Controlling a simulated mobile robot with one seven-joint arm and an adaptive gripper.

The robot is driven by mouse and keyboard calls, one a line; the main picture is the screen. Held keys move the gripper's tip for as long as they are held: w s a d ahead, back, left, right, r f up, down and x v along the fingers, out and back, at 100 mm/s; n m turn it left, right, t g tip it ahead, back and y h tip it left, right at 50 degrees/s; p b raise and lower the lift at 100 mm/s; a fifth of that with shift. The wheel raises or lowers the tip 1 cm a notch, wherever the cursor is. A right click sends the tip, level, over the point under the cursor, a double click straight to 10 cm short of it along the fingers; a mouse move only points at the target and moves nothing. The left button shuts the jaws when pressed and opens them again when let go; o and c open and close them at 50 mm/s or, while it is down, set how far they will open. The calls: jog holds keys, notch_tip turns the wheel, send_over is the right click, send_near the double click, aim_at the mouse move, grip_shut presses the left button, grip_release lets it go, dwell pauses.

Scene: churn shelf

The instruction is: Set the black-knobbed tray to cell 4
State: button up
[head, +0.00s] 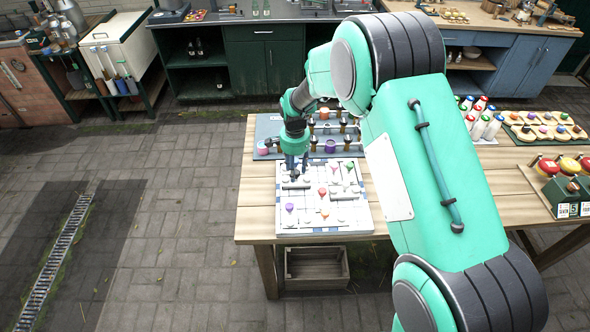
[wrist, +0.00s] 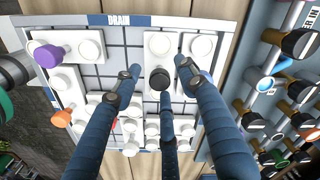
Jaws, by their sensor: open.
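The white gridded board (head: 290,226) lies on the wooden table with several small white trays on it. In the wrist view, the black knob (wrist: 159,80) stands on a narrow white tray (wrist: 158,42) bearing white discs, near the "DRAIN" edge (wrist: 131,21). My gripper (head: 293,172) is over the back left of the board. In the wrist view its blue fingers (wrist: 157,84) are spread around the black knob, with gaps; I cannot tell their height over it. The fingers hide parts of the trays. No cell number 4 is legible.
A purple knob (wrist: 48,55) and an orange knob (wrist: 61,119) mark other trays. A grey rack (head: 264,127) with black-topped valves stands behind the board. White bottles (head: 484,122) and a green box of coloured domes (head: 566,190) are to the right. Open grid shows left of the black knob.

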notch_tip(320, 180, up, 12)
dwell(0.7)
dwell(0.4)
notch_tip(320, 180, up, 12)
jog(key=r+n+t, duration=0.1)
jog(key=n, duration=0.1)
send_over(296, 172)
jog(key=s+d, duration=0.5)
jog(key=s, duration=0.2)
jog(key=s+d+r+n+t, duration=0.2)
jog(key=s+d+r, duration=0.3)
jog(key=s+r, duration=0.35)
jog(key=s+d+r+n+t, duration=0.1)
jog(key=s+d+n, duration=0.1)
jog(key=s, duration=1)
jog(key=s+d+r+n+t, duration=0.1)
jog(key=s+d, duration=0.4)
jog(key=s, duration=0.8)
jog(key=shift+d+r+n+t, duration=0.3)
jog(key=shift+r+n, duration=0.15)
jog(key=shift+n, duration=0.55)
